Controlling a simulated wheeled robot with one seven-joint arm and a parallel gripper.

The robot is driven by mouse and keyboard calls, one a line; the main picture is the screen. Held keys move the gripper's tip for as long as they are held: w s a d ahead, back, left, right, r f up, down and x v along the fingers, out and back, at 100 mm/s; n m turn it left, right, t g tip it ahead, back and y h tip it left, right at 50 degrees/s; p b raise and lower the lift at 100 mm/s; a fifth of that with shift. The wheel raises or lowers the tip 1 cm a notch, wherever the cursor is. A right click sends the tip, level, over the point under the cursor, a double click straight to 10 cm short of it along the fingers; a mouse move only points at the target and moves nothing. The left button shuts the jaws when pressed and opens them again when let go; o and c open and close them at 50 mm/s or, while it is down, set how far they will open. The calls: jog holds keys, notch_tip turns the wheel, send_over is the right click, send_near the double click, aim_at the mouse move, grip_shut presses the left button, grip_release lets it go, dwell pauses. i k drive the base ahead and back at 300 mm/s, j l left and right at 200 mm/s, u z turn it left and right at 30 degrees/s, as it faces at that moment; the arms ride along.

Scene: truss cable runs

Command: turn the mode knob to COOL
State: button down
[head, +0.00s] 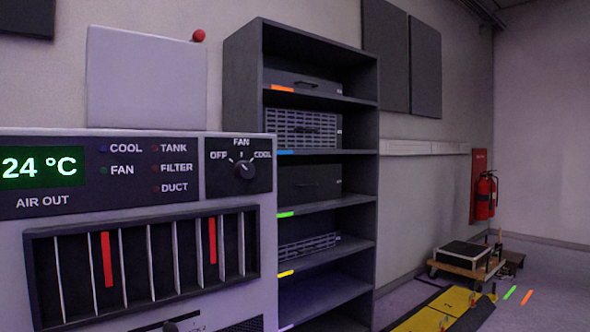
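The mode knob (245,169) is a small dark round knob on a black plate (224,183) at the upper right of the pale air unit (240,292). The plate is marked OFF at left, FAN at top and COOL at right. The knob's pointer appears to stand near the top, toward FAN; it is too small to be sure. A display (42,166) reads 24 °C. Beside it are small lamps for COOL (103,149), FAN (103,170), TANK, FILTER and DUCT; whether any is lit is unclear. My gripper is not in view.
Below the panel is a vent grille (147,262) with two red strips. A dark shelf rack (369,200) with equipment stands behind the unit, to the right. At far right are a red extinguisher (486,195), a low cart (462,263) and a yellow-and-black floor piece (440,309).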

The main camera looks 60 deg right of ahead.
aim_at(242, 170)
jog(key=z, duration=1.3)
